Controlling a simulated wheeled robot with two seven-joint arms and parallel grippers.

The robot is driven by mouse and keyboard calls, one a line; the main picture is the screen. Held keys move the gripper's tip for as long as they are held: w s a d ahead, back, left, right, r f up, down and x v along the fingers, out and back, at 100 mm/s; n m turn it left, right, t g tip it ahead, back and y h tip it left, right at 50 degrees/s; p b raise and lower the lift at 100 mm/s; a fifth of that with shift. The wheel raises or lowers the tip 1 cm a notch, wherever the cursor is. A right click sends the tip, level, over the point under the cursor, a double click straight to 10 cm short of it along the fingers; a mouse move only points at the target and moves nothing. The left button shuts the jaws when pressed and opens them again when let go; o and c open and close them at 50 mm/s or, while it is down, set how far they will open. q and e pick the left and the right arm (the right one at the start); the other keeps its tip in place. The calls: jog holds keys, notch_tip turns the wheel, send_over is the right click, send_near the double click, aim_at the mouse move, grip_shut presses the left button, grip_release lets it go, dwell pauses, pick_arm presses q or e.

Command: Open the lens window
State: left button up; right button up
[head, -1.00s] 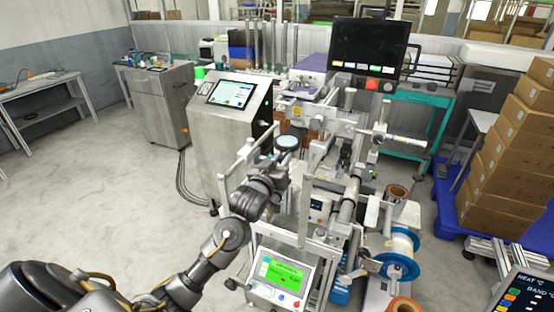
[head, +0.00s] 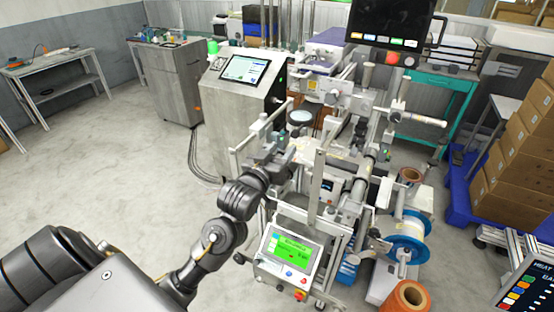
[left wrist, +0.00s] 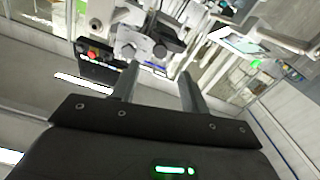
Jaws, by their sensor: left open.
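A round lens with a dark rim (head: 300,116), which may be the lens window, sits on the machine in the middle of the head view. I cannot tell from the pictures whether it is open or shut. My left gripper (head: 283,148) is open and just below and in front of the round lens, apart from it as far as I can see. In the left wrist view my left gripper (left wrist: 158,86) shows two spread fingers with nothing between them. Grey machine parts lie beyond the fingertips. My right gripper is not in view.
A blue-rimmed reel (head: 406,247) and copper-coloured rolls (head: 410,297) are at the machine's right. A cabinet with a screen (head: 245,69) stands behind. Stacked cartons (head: 510,165) are at right. The floor at left is clear.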

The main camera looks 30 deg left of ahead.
pick_arm(q)
jog(key=shift+s+d, duration=0.1)
jog(key=shift+s, duration=1)
